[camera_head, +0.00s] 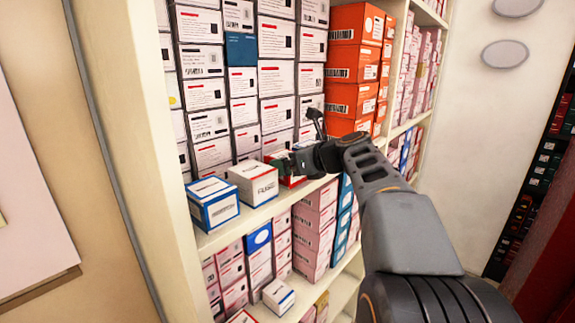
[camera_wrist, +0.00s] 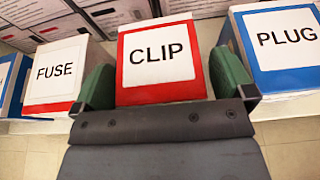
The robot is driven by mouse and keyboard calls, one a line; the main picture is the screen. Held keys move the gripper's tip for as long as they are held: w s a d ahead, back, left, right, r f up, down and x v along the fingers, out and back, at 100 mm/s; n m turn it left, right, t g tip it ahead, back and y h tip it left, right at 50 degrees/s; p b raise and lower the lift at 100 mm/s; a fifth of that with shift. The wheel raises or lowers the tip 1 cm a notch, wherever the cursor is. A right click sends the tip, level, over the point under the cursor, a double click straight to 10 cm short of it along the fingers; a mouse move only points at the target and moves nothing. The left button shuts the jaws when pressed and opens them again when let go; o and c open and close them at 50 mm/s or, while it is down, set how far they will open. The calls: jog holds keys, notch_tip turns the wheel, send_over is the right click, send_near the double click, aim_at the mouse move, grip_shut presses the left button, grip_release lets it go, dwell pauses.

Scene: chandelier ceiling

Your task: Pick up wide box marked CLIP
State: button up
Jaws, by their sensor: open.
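The wide box marked CLIP (camera_wrist: 160,54) is red with a white label and sits on the shelf in the middle of the wrist view. My gripper (camera_wrist: 168,85) is open, with one green finger on each side of the near part of the box. I cannot tell whether the fingers touch it. In the head view my gripper (camera_head: 296,164) reaches to the shelf, and the red edge of the CLIP box (camera_head: 288,181) shows partly behind it.
A FUSE box (camera_wrist: 56,73) stands close on the left and a blue PLUG box (camera_wrist: 284,46) close on the right. Stacked white boxes (camera_head: 276,77) rise behind. A blue and white box (camera_head: 211,203) sits at the near shelf end. Orange boxes (camera_head: 352,66) stand farther along.

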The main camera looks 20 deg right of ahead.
jog(key=shift+x, duration=0.75)
jog(key=c, duration=0.9)
